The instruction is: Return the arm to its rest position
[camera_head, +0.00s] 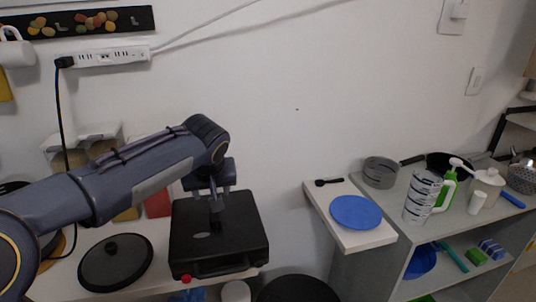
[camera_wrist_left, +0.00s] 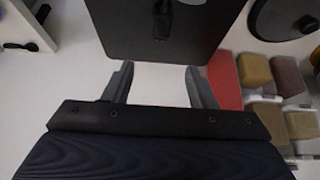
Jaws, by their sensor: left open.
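My left arm comes in from the left in the head view, and its gripper (camera_head: 214,196) points down above the black box-shaped appliance (camera_head: 225,250). In the left wrist view the two fingers of the left gripper (camera_wrist_left: 158,82) stand apart with nothing between them. The black appliance (camera_wrist_left: 185,35) shows just beyond the fingertips there. I cannot tell if the fingers touch it. In the left wrist view several dispensers (camera_wrist_left: 254,72) show at the right. My right gripper is not in view.
A black round lid (camera_head: 116,262) lies left of the appliance. A blue plate (camera_head: 356,212) is on a white board at right. A grey shelf carries a patterned pitcher (camera_head: 421,198), a grey pot (camera_head: 380,173) and bottles. The wall above the appliance is clear.

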